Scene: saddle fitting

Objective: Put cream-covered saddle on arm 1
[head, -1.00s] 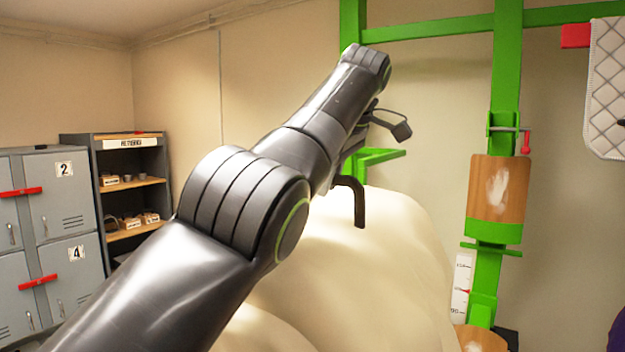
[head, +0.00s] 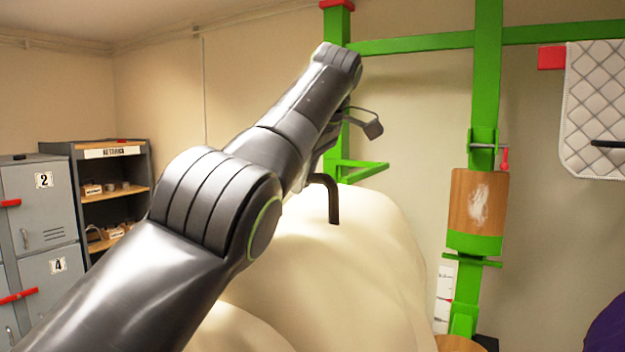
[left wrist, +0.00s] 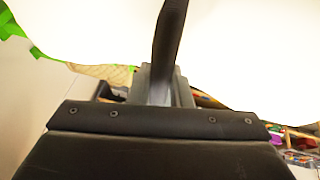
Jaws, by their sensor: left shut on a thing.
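The cream-covered saddle (head: 335,260) is a large, smooth cream shape in the lower middle of the head view. A green bracket (head: 362,170) on the left green post shows just behind the saddle's top. No number is readable on it, so I cannot tell whether it is arm 1. My right gripper is out of view.
A green post (head: 487,75) with a wooden pad (head: 477,200) stands right of the saddle. A quilted pad (head: 595,110) hangs at far right, above a purple thing (head: 607,325). Grey lockers (head: 45,235) and a shelf (head: 115,190) stand at left.

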